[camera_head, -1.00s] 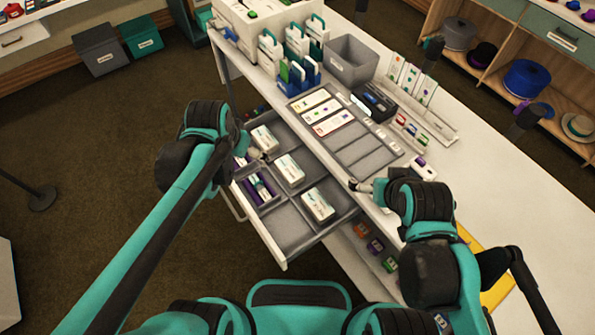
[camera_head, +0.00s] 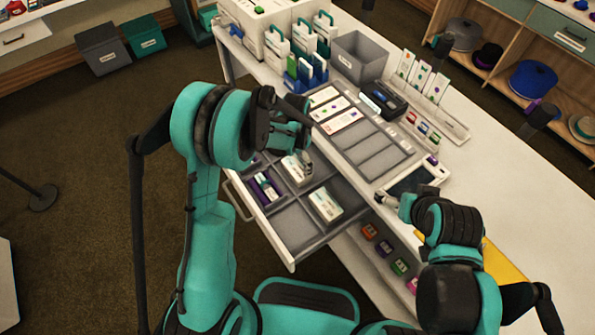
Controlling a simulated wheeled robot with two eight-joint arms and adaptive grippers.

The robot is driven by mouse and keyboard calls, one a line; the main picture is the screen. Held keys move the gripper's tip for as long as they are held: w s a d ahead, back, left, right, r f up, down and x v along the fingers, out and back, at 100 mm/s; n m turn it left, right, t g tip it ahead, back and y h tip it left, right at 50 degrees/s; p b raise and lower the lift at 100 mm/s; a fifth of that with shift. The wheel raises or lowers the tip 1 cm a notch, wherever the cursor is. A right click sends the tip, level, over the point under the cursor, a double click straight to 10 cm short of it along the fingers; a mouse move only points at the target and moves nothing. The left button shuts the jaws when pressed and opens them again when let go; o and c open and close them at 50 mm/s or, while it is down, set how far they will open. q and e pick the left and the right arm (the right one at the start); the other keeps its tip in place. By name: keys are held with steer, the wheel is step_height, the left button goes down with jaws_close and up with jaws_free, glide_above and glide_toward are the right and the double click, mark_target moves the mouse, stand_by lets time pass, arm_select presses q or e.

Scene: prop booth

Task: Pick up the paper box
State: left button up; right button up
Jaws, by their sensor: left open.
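White paper boxes lie in the open grey drawer (camera_head: 292,256). One white box (camera_head: 327,204) lies in the front compartment, in clear view. Another white box (camera_head: 297,171) lies farther back, partly under my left gripper (camera_head: 298,152). My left gripper is open and points down over that box; whether it touches the box cannot be told. The rear part of the drawer is hidden behind my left arm. My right gripper (camera_head: 384,198) is at the table's near edge, to the right of the drawer; its fingers are too small to read.
The table (camera_head: 492,175) holds a tray with cards (camera_head: 338,122), an empty grey bin (camera_head: 360,60), a black device (camera_head: 383,100) and a dark flat panel (camera_head: 418,180). Purple items (camera_head: 265,187) lie in the drawer's left compartment. Small coloured boxes (camera_head: 384,249) sit below the tabletop.

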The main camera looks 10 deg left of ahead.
mark_target(297, 167)
arm_select(q)
step_height(297, 167, down, 5)
steer(key=shift+w+f+b, duration=0.1)
steer(key=shift+w+b, duration=0.05)
steer(key=shift+b, duration=1.05)
steer(key=c, duration=0.4)
steer(key=shift+r, duration=0.2)
step_height(297, 167, up, 10)
steer(key=p, duration=0.4)
